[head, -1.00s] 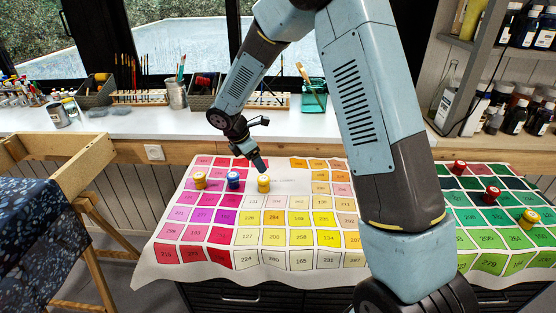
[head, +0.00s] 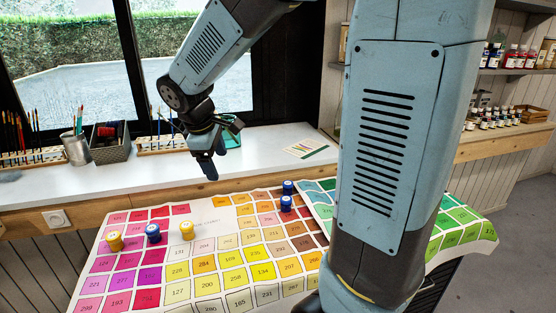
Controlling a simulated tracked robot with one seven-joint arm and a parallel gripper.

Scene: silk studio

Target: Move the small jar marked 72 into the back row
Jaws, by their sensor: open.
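Small jars stand on a colour chart cloth (head: 180,293) in the head view. At the left are a yellow jar (head: 115,241), a blue jar (head: 153,233) and another yellow jar (head: 187,231). Two more blue jars stand one behind the other near the middle, a back one (head: 288,187) and a front one (head: 286,203). Their markings are too small to read, so I cannot tell which is 72. My gripper (head: 210,176) hangs open and empty, above and behind the right-hand yellow jar, apart from all jars. My arm hides part of the chart.
A white counter (head: 110,182) runs behind the chart, with a brush holder (head: 77,148), a dark basket (head: 110,142) and a teal container (head: 231,132) on it. A sheet (head: 306,149) lies on the counter. Shelves of bottles (head: 515,57) stand at the right.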

